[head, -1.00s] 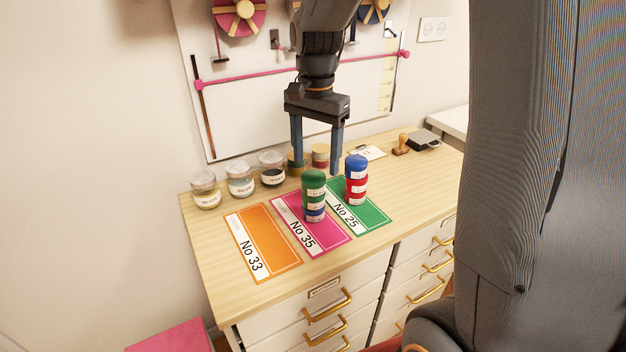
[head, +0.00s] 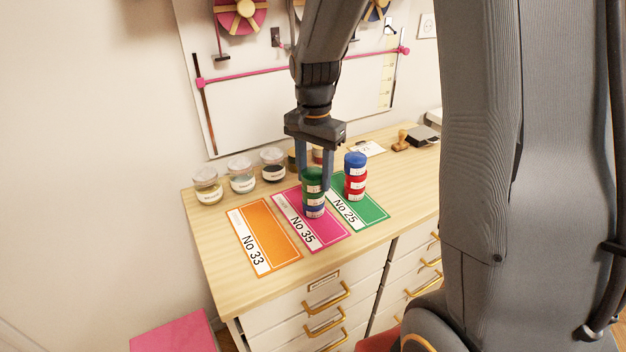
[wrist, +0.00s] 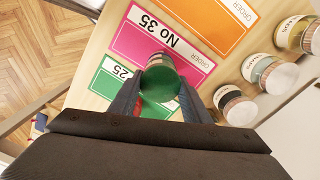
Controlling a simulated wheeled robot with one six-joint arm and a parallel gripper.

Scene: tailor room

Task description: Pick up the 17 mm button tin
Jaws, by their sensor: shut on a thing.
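A stack of tins stands on the pink No 35 card (head: 330,238). Its top is a green tin (head: 313,176), with a blue tin (head: 314,210) at the bottom. My gripper (head: 315,184) points down over this stack, its two fingers shut on the green tin at the top. In the wrist view the round green lid (wrist: 158,84) sits between the fingertips. The tin still lines up with the stack; I cannot tell any gap below it. The size marks on the tins are too small to read, so I cannot tell which is 17 mm.
A second stack, with a blue tin (head: 355,160) above red (head: 355,186), stands close to the right on the green No 25 card (head: 372,212). The orange No 33 card (head: 268,235) is empty. Several glass jars (head: 241,177) line the back. A stamp (head: 401,140) lies back right.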

